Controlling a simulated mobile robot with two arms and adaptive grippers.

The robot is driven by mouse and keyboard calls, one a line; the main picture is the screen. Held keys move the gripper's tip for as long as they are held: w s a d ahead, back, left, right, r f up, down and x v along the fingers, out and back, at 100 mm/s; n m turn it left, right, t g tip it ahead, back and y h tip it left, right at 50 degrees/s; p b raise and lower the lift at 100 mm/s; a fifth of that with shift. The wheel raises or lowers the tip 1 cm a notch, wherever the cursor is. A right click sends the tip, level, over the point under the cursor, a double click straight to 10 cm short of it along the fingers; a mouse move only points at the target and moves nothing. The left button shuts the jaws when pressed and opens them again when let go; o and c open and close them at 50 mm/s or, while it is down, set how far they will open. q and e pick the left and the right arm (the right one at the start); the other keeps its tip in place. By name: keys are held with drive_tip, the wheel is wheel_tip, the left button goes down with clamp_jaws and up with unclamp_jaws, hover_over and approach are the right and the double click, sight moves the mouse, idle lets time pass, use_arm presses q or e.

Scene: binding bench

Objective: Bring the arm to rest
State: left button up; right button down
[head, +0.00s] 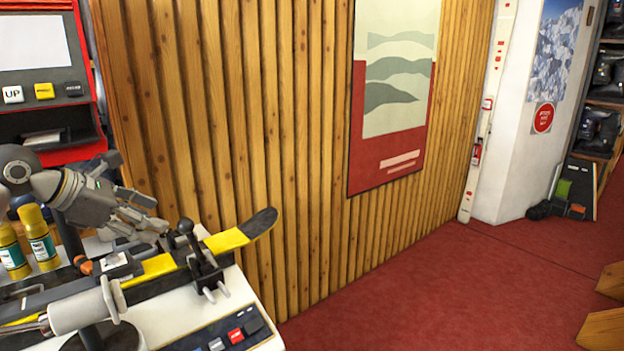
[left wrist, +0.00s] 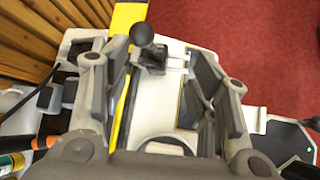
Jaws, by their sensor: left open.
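My left gripper (head: 150,213) comes in from the left in the head view, above the binding bench (head: 160,320). Its jaws are open, and I see nothing held between them. In the left wrist view the two fingers (left wrist: 160,65) stand apart on either side of a black ball-topped lever (left wrist: 142,36). That lever (head: 185,228) stands on the bench clamp beside the gripper in the head view. I cannot tell whether the fingers touch anything. My right gripper is in neither view.
A black and yellow ski (head: 228,241) lies along the bench, its tip jutting out right. Yellow-capped bottles (head: 38,240) and an orange-handled tool (head: 83,265) are at left. A wood-slat wall (head: 300,150) stands behind. Red carpet (head: 440,290) is open to the right.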

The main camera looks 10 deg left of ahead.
use_arm(q)
drive_tip(key=w+d+n+t+h, duration=0.1)
drive_tip(key=d+n+t+h, duration=0.35)
drive_tip(key=d+h, duration=1.25)
drive_tip(key=s+a+f+n+y, duration=0.1)
drive_tip(key=s+f+n+y, duration=0.3)
drive_tip(key=f+n+y, duration=1.05)
drive_tip(key=s+a+f+n+y, duration=0.1)
drive_tip(key=s+f+n+y, duration=0.3)
drive_tip(key=f+n+y, duration=1.05)
drive_tip(key=s+d+f+n+g+h, duration=0.35)
drive_tip(key=s+f+n+g, duration=0.2)
drive_tip(key=s, duration=0.55)
drive_tip(key=s+d+f+n+g+h, duration=0.35)
drive_tip(key=s+f+h, duration=0.2)
drive_tip(key=s, duration=0.65)
wheel_tip(320, 180, down, 22)
drive_tip(key=f+g+y+p, duration=0.1)
drive_tip(key=g+p, duration=0.1)
drive_tip(key=s+a+f+g+p, duration=0.1)
drive_tip(key=s+a+f+p, duration=0.1)
drive_tip(key=s+f, duration=1.2)
drive_tip(key=s+a, duration=0.1)
drive_tip(key=s, duration=0.2)
drive_tip(key=shift+s+a, duration=0.35)
drive_tip(key=shift+s, duration=0.05)
